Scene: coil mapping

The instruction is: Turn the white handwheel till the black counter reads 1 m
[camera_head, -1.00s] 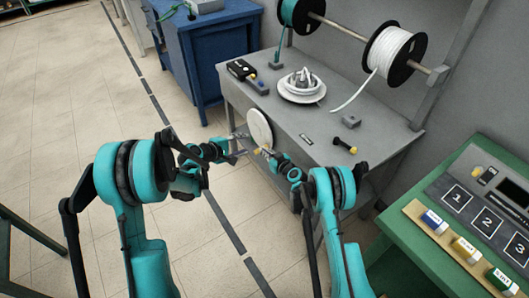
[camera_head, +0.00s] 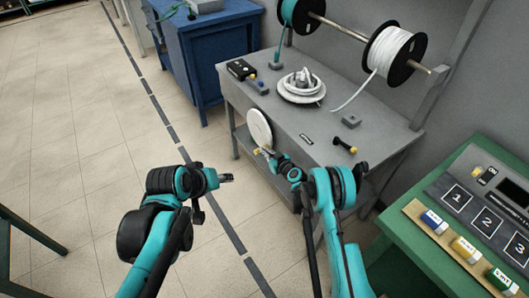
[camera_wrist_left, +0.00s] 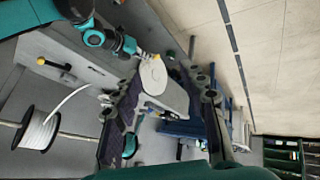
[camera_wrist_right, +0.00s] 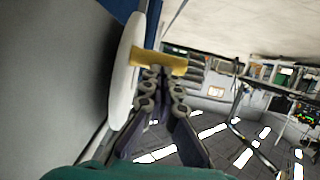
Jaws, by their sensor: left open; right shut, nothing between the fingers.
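The white handwheel (camera_head: 259,132) is a disc on the front edge of the grey bench, with a yellow handle (camera_wrist_right: 158,62) on its face. My right gripper (camera_head: 266,153) is shut at the handle; in the right wrist view its fingertips (camera_wrist_right: 160,75) overlap the handle, and I cannot tell if they touch it. My left gripper (camera_head: 228,178) is open and empty, apart from the wheel, over the floor; the wheel also shows between its fingers in the left wrist view (camera_wrist_left: 153,76). A black counter (camera_head: 240,69) sits at the bench's left end; its reading is too small to make out.
On the grey bench (camera_head: 325,122) are a white coil (camera_head: 302,87), a yellow-ended black tool (camera_head: 345,146) and a spool of white cable (camera_head: 395,55) on a rod. A green table (camera_head: 420,215) with numbered squares stands at right, a blue cabinet (camera_head: 205,60) behind.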

